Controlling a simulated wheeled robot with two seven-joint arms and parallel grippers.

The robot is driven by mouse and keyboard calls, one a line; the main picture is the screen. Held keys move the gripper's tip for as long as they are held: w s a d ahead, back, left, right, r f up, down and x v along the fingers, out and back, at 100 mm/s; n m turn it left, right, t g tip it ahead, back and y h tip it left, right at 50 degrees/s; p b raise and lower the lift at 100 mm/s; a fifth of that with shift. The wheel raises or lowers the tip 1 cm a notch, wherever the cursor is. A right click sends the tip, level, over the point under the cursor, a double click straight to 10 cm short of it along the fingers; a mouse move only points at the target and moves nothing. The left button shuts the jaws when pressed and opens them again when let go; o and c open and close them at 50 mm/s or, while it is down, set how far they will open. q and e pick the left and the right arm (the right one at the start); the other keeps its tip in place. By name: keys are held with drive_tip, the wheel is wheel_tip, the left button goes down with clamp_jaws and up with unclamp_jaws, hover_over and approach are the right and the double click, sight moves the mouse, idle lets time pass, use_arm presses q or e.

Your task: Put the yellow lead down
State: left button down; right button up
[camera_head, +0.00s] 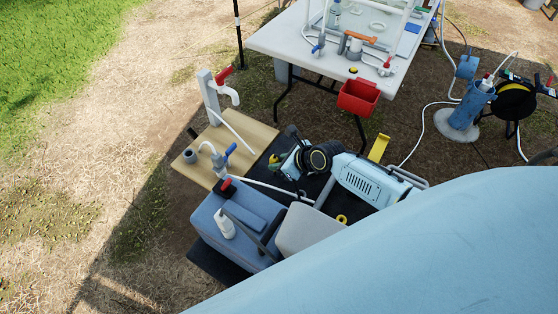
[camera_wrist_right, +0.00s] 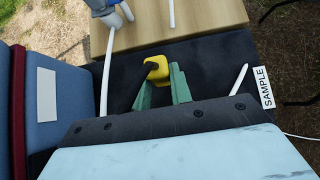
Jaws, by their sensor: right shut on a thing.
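My right gripper (camera_wrist_right: 165,85) is shut on the yellow lead's end (camera_wrist_right: 185,70), a yellow block with a black tip at its left. The green fingers hold it over the dark mat (camera_wrist_right: 205,52), close to the wooden board. Whether it touches the mat I cannot tell. In the head view my right gripper (camera_head: 279,161) is small, above the dark mat beside the board, and the lead's end is hard to make out there. My left gripper is not in view.
The wooden board (camera_head: 246,133) carries a grey post with a red-handled tap. A blue cooler-like box (camera_head: 213,239) stands in front. A white table (camera_head: 290,43) with a red bin (camera_head: 358,97) is behind.

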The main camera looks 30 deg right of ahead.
drive_tip(key=o, duration=0.9)
drive_tip(key=shift+r, duration=0.25)
drive_tip(key=p+v, duration=0.3)
drive_tip(key=v, duration=0.9)
drive_tip(key=shift+r+p, duration=0.35)
drive_tip(key=shift+p, duration=0.05)
drive_tip(key=shift+w+f, duration=0.1)
drive_tip(key=b+x, duration=0.3)
drive_tip(key=x, duration=0.9)
drive_tip(key=shift+f+b, duration=0.2)
drive_tip(key=shift+b, duration=0.2)
drive_tip(key=shift+f, duration=0.35)
drive_tip(key=shift+r, duration=0.4)
